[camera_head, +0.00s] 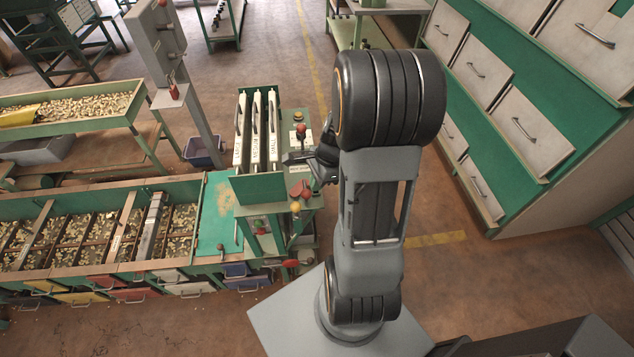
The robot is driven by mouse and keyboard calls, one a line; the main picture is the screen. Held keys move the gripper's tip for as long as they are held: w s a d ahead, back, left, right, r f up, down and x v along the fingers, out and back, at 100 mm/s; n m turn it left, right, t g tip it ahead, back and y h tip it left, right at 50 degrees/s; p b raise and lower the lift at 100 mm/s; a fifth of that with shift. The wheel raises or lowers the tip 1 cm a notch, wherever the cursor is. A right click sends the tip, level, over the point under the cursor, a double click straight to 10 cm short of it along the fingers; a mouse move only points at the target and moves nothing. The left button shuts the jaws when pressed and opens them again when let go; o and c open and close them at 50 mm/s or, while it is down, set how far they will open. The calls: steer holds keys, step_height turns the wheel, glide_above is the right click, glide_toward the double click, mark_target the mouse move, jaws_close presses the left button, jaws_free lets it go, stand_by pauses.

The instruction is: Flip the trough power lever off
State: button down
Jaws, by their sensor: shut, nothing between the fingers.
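More red knobs (305,192) sit lower on the stand. The labels are too small to read, so I cannot tell which lever is the trough power one. My gripper (291,158) is shut and empty, pointing left over the stand, just below the dark red knob in the picture. I cannot tell whether it touches anything.
Upright white panels in a green rack (258,185) stand directly left of my gripper. A yellow knob (295,207) and a long red-handled lever (291,263) are lower down. A grey post with a box (160,40) is behind.

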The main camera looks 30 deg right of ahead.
steer(key=p+v, duration=0.7)
steer(key=v, duration=0.2)
steer(key=shift+s, duration=0.1)
stand_by(0.3)
steer(key=s+a+r+n+t+h, duration=0.1)
steer(key=s+a+r+n+t, duration=0.1)
steer(key=a+r+n, duration=0.4)
steer(key=s+a+r+n+t+h+b, duration=0.1)
steer(key=s+a+r+n+t+h, duration=0.1)
steer(key=a+r+n, duration=0.5)
step_height(320, 180, up, 2)
steer(key=s+n, duration=0.1)
steer(key=n, duration=0.5)
steer(key=shift+a+r+n, duration=0.15)
steer(key=shift+a+n, duration=0.05)
steer(key=shift+n, duration=0.2)
